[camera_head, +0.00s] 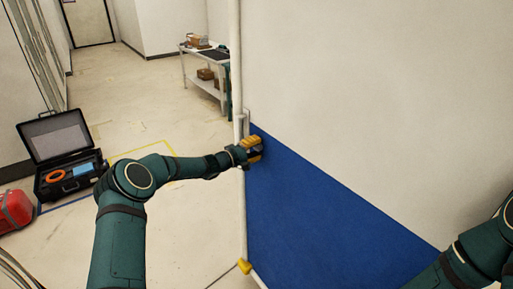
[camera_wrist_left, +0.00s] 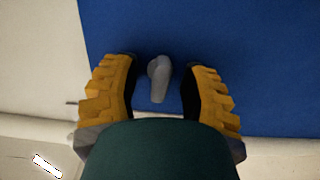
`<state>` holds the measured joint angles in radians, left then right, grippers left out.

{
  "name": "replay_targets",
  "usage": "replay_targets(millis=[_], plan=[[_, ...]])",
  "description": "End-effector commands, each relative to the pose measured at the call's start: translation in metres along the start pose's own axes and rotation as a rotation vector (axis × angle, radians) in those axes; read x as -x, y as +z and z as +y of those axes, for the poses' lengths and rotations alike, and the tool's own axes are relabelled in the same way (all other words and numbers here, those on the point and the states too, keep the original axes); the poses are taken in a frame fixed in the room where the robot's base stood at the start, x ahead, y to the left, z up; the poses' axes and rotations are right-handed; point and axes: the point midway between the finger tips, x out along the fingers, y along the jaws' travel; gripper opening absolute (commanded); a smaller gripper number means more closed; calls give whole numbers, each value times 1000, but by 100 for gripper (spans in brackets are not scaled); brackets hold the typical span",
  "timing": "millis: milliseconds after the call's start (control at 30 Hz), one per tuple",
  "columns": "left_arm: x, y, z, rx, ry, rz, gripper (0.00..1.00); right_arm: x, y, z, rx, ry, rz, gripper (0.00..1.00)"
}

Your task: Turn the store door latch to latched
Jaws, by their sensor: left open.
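The door latch is a small grey lever (camera_wrist_left: 158,82) on the blue part of the door (camera_wrist_left: 265,45). In the left wrist view it lies between the two yellow-padded fingers of my left gripper (camera_wrist_left: 160,68), which are open with a gap on each side of it. The lever looks close to upright in that view, slightly tilted. In the head view my left gripper (camera_head: 254,149) is at the door's left edge, at the top of the blue panel (camera_head: 310,220), and hides the latch. My right arm shows at the lower right, but its gripper is out of view.
An open black case (camera_head: 62,160) with orange and blue items stands on the floor at left, beside a red container (camera_head: 14,210). A white shelf table (camera_head: 205,78) with boxes stands beyond the door edge. The floor between is mostly clear.

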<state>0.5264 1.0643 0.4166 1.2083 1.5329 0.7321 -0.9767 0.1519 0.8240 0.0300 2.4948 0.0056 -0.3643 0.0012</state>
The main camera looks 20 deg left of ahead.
Motion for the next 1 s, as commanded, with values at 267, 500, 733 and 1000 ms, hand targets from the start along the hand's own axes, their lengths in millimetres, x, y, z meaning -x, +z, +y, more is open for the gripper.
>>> replay_targets(millis=[267, 500, 733, 1000], plan=[[-2, 0, 0, 0, -1, 0, 44, 0, 0, 0, 0, 0, 0, 0], [-2, 0, 0, 0, -1, 0, 0, 0, 0, 0, 0, 0, 0, 0], [-2, 0, 0, 1, 0, 0, 0, 0, 0, 0, 0, 0, 0, 0], [-2, 0, -1, 53, 0, 1, 0, -6, 1, 2, 0, 1, 0, 0]])
